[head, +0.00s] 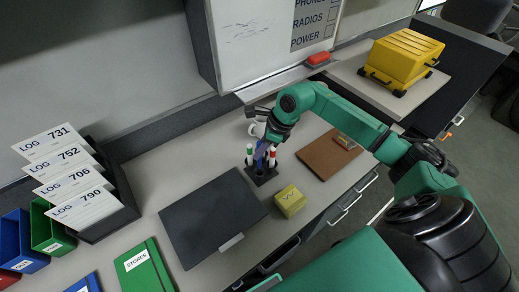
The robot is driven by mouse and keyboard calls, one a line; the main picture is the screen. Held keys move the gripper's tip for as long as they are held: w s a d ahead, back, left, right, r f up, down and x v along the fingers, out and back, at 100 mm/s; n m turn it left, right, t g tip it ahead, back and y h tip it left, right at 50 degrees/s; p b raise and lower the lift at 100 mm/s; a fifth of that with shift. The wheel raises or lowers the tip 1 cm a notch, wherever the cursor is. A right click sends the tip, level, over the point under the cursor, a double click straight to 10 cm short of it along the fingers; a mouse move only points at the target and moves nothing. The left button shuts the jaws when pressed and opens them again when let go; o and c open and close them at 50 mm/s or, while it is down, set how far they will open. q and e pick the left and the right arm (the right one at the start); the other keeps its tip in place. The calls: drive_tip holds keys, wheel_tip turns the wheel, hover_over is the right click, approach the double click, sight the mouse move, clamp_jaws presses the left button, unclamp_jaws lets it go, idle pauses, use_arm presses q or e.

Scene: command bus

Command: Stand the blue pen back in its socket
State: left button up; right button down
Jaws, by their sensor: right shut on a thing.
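My right gripper (264,141) is over the dark pen holder (262,179) on the desk, pointing down. It is shut on the blue pen (260,156), which is roughly upright among the other pens. The gripper hides the pen's upper part. The pen's lower end is at or just above the holder; I cannot tell whether it is inside a socket. A red-and-white pen (249,155) and another light pen with a coloured cap (272,158) stand in the holder, close on either side. My left gripper is not in view.
A dark flat folder (205,215) lies left of the holder, a yellow block (290,201) in front and a brown clipboard (325,155) to the right. A white board (265,40) rises behind. A log rack (110,205) stands left; a yellow case (403,60) sits far right.

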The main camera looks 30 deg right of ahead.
sight(260, 166)
drive_tip(key=shift+f, duration=0.15)
drive_tip(key=shift+f+b, duration=0.9)
drive_tip(key=shift+b, duration=0.15)
drive_tip(key=shift+f+b, duration=0.85)
drive_tip(key=shift+f+b, duration=0.85)
drive_tip(key=c, duration=0.8)
unclamp_jaws()
